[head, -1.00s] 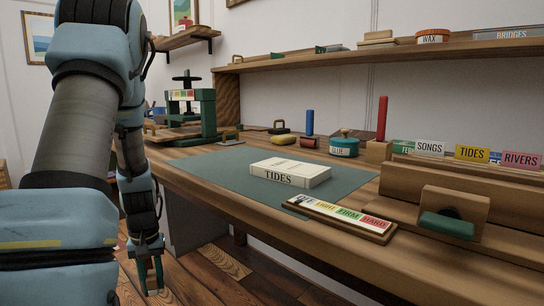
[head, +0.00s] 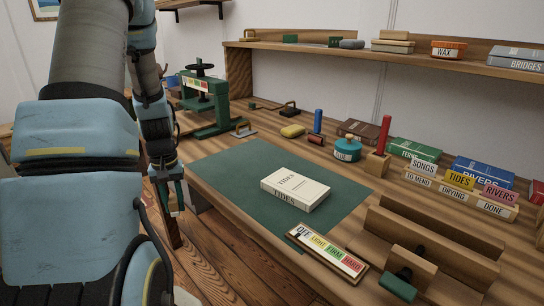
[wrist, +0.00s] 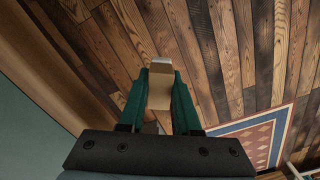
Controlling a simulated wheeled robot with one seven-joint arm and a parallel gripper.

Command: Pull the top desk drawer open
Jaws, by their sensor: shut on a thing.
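The desk (head: 240,216) runs along the right of the head view. No top drawer or drawer handle can be made out; the desk's front face is out of sight. My gripper (head: 174,203) points down beside the desk's front left edge, over the floor. In the wrist view its green fingers (wrist: 160,90) are closed on a tan block (wrist: 160,94) with a pale end. The block's far end shows against floor planks, apart from any visible furniture. The desk edge (wrist: 38,60) and green mat (wrist: 22,125) lie left there.
A white book (head: 296,188) lies on the mat, near a strip of coloured labels (head: 328,252). A green press (head: 206,104) stands at the back left. Wooden racks (head: 434,240) line the front right. A patterned rug (wrist: 250,135) lies on the plank floor.

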